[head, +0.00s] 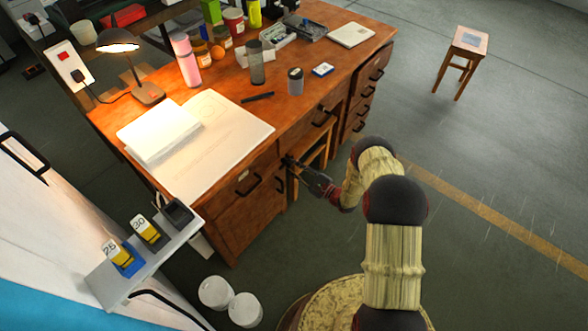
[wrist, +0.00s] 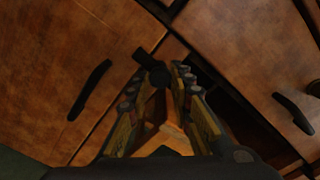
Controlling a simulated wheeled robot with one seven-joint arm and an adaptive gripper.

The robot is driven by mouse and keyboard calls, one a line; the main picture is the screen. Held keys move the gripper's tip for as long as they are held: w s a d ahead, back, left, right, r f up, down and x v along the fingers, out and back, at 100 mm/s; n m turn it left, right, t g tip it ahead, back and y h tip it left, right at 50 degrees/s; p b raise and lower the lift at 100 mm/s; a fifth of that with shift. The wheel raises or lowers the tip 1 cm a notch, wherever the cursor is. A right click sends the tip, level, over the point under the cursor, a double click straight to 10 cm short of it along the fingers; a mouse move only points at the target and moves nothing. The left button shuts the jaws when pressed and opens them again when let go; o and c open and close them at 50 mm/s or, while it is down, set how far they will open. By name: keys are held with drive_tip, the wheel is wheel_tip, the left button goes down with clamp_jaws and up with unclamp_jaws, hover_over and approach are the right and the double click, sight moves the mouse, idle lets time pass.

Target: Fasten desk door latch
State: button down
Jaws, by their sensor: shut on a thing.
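The wooden desk (head: 262,115) stands in the middle of the head view, with wooden fronts and dark handles on its near side. My gripper (head: 291,164) reaches the desk's near side, close to a dark handle (head: 280,184). In the wrist view my gripper (wrist: 158,85) has its two fingers on either side of a small dark latch knob (wrist: 158,75) and is shut on it. The knob sits near the seam between wooden panels. A wooden panel with a dark handle (wrist: 90,90) lies to the left. My fingers partly hide the latch, and its exact turn cannot be told.
A wooden stool (head: 466,55) stands apart at the upper right. White round containers (head: 230,300) stand on the floor before the desk. A shelf with yellow items (head: 145,255) is at the lower left. A lamp (head: 119,42), papers and jars cover the desktop.

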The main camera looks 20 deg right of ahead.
drive_tip(key=shift+n, duration=0.4)
drive_tip(key=c, duration=1.6)
unclamp_jaws()
drive_tip(key=shift+o, duration=0.2)
drive_tip(key=v, duration=1.2)
